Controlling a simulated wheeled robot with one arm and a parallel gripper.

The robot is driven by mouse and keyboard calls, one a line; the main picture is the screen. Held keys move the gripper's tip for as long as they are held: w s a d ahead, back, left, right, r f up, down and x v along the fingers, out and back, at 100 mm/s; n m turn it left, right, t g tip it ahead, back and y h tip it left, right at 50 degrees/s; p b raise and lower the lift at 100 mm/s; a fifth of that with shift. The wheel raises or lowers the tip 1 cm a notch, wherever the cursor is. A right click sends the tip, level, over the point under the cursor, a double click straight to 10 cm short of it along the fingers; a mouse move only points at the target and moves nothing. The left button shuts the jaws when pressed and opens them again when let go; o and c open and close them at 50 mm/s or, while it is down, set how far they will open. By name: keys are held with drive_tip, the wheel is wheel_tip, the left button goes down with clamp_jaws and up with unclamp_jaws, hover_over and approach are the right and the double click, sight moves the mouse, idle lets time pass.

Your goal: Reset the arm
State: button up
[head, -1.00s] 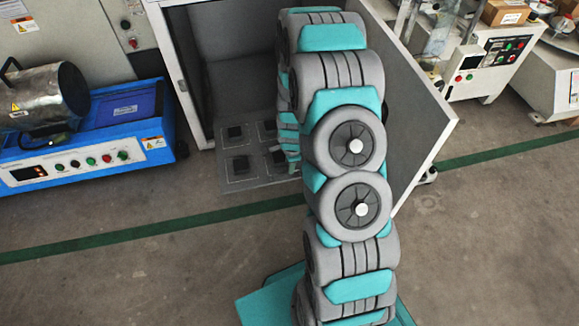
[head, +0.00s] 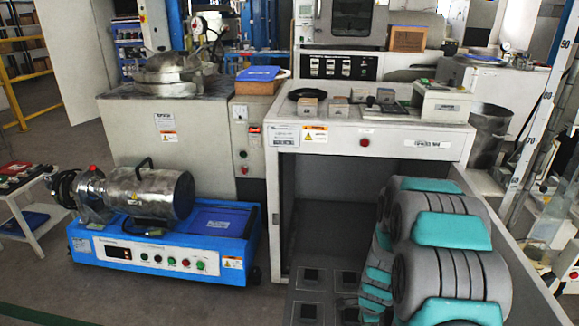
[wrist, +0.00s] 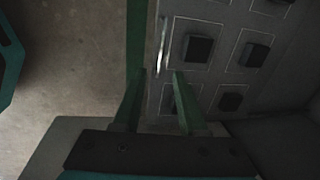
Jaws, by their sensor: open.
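My arm (head: 447,265), grey with teal panels, stands at the lower right of the head view, in front of the open lower compartment (head: 330,215) of a white machine. My gripper is hidden in the head view. In the wrist view my gripper (wrist: 158,88) shows two green fingers spread apart with nothing held between them. Beyond the fingers lies a grey panel with black square pads (wrist: 198,48). The same sort of pads (head: 310,276) shows on the compartment's floor in the head view.
The compartment's open door (head: 515,262) is right of my arm. A blue machine with a metal cylinder (head: 150,194) stands on the left. Small blocks (head: 308,106) lie on the white machine's top. Bare floor (wrist: 60,65) shows left in the wrist view.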

drive_tip(key=s+a+r+n+g+y+p, duration=0.1)
drive_tip(key=s+a+r+n, duration=0.4)
drive_tip(key=r, duration=0.5)
drive_tip(key=s+a+r+n+g+p, duration=0.1)
drive_tip(key=s+a+r+n, duration=0.35)
drive_tip(key=r, duration=0.55)
drive_tip(key=s+a+r+n+g, duration=0.1)
drive_tip(key=s+r+n, duration=0.4)
drive_tip(key=s, duration=0.6)
drive_tip(key=s+r+n+g+p, duration=0.1)
drive_tip(key=s+r+n, duration=0.4)
drive_tip(key=s+r, duration=0.3)
drive_tip(key=s, duration=0.3)
drive_tip(key=shift+a+r+h, duration=0.2)
drive_tip(key=shift+a+h, duration=0.1)
drive_tip(key=shift+a, duration=0.05)
